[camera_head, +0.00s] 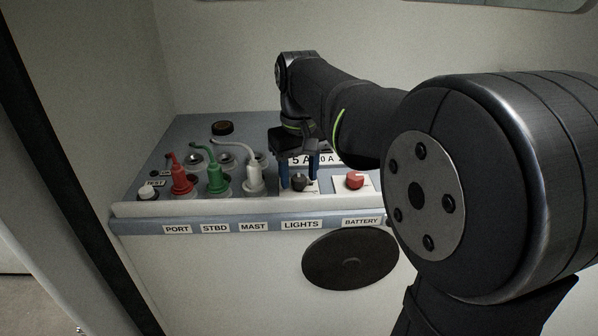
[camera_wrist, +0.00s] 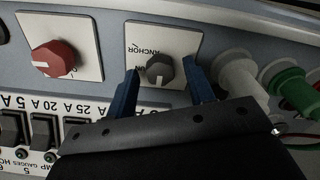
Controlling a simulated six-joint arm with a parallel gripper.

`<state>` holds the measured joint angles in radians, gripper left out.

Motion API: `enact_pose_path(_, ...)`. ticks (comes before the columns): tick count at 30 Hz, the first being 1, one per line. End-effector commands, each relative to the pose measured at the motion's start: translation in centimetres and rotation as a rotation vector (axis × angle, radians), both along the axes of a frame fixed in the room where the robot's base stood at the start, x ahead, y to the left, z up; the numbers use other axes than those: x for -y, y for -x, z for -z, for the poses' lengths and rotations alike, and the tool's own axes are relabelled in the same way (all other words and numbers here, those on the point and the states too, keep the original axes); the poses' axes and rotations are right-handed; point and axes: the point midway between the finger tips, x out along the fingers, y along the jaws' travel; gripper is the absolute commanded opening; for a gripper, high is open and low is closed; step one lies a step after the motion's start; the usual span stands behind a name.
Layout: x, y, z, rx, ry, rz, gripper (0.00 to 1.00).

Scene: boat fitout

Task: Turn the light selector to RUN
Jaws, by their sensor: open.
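The light selector is a dark round knob (camera_head: 299,183) on a white plate above the LIGHTS label (camera_head: 301,225). In the wrist view, the knob (camera_wrist: 160,69) shows large on its plate (camera_wrist: 178,38). The word ANCHOR reads upside down above the knob, and other letters at its left are partly hidden by a finger. A pale mark shows on the knob's lower side. My gripper (camera_head: 298,181) is open, pointing down, with one blue finger on each side of the knob. The wrist view shows gaps between knob and fingers (camera_wrist: 161,66).
A red BATTERY knob (camera_head: 355,181) stands beside the selector. Red (camera_head: 181,181), green (camera_head: 216,178) and white (camera_head: 254,178) plugs with cables stand on the other side. Rocker switches (camera_wrist: 45,129) lie behind my gripper. A dark disc (camera_head: 350,259) is on the front face.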

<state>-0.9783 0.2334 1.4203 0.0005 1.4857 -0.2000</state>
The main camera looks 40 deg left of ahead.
Motion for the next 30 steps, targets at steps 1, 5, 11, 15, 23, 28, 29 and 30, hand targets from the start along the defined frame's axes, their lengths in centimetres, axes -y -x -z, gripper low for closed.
enact_pose_path(1, 0.0, 0.0, 0.02, 0.0, 0.0, 0.0, 0.48)
enact_pose_path(5, -0.01, 0.0, 0.01, 0.0, 0.0, 0.0, 0.48)
enact_pose_path(11, -0.01, 0.0, 0.0, 0.0, 0.0, 0.0, 0.11)
enact_pose_path(15, -0.01, 0.0, -0.01, 0.0, 0.0, 0.001, 0.04)
enact_pose_path(23, 0.0, 0.0, -0.01, 0.0, 0.001, 0.05, 0.04)
enact_pose_path(28, 0.01, 0.01, 0.01, -0.001, 0.003, 0.146, 0.04)
enact_pose_path(29, 0.01, 0.01, 0.01, -0.002, 0.003, 0.168, 0.04)
enact_pose_path(30, 0.01, 0.0, 0.01, -0.002, 0.003, 0.2, 0.04)
